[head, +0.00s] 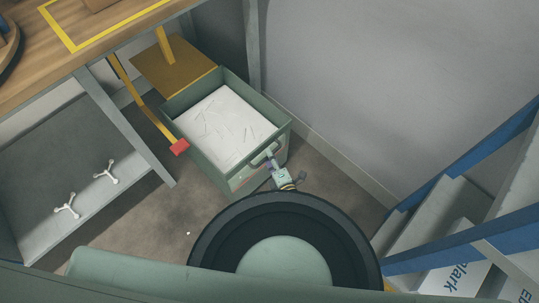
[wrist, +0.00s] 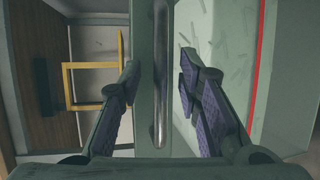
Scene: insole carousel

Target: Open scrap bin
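The scrap bin (head: 186,110) is a green, drawer-like box under the bench, with its top uncovered and pale scraps (head: 225,128) inside. Its front carries a bar handle (head: 264,153). My gripper (head: 272,163) is at this front, by the handle. In the wrist view the metal handle bar (wrist: 159,75) runs upright between the two purple-padded fingers of my gripper (wrist: 160,78). The fingers stand apart on either side of the bar, with visible gaps. I cannot tell how deep the bar sits between them. Scraps also show on the right in the wrist view (wrist: 212,35).
A wooden bench (head: 40,75) with yellow marking is above left. A yellow arm with a red end (head: 179,147) hangs beside the bin. A grey leg (head: 130,130) stands left; blue-sided steps (head: 440,210) stand right. Bare floor (head: 150,225) lies left of my base.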

